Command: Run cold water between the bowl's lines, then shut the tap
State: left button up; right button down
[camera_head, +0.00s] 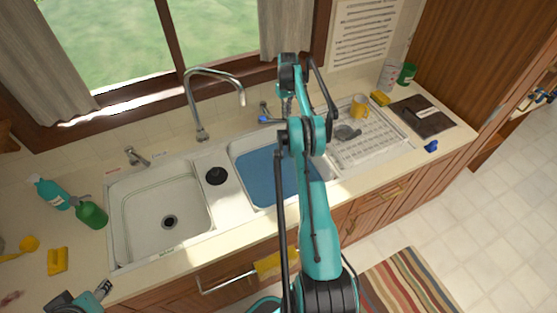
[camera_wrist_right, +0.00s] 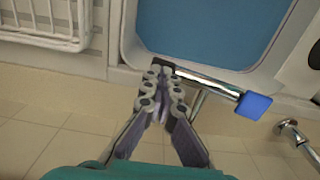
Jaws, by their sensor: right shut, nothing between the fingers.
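The right bowl (camera_head: 244,157) of the double sink has a flat blue area (camera_head: 262,180) inside; I cannot make out any lines. The tall curved spout (camera_head: 221,72) stands behind the sink, and I see no stream from its tip. The blue-tipped tap lever (camera_head: 264,119) is behind the right bowl; its blue end (camera_wrist_right: 253,105) shows in the right wrist view. My right gripper (camera_wrist_right: 164,80) is shut and empty, its tips at or beside the lever's other end; contact is unclear. My left gripper (camera_head: 98,293) is partly in view at lower left, finger state unclear.
Another tap handle (camera_head: 137,157) stands behind the empty left bowl (camera_head: 150,195). A black stopper (camera_head: 216,176) lies between the bowls. A yellow mug (camera_head: 359,106) stands on the drainer (camera_head: 385,145). Green bottles (camera_head: 92,213) stand at left.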

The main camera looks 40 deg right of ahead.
jog(key=shift+s+d+f, duration=0.1)
jog(key=shift+s+d+p, duration=0.15)
jog(key=shift+s+d, duration=0.05)
jog(key=shift+d, duration=0.5)
jog(key=shift+s+d+p, duration=0.15)
jog(key=shift+s+d, duration=0.05)
jog(key=shift+d, duration=0.45)
jog(key=shift+r, duration=0.2)
notch_tip(320, 180, up, 7)
jog(key=p, duration=0.4)
jog(key=shift+f, duration=0.1)
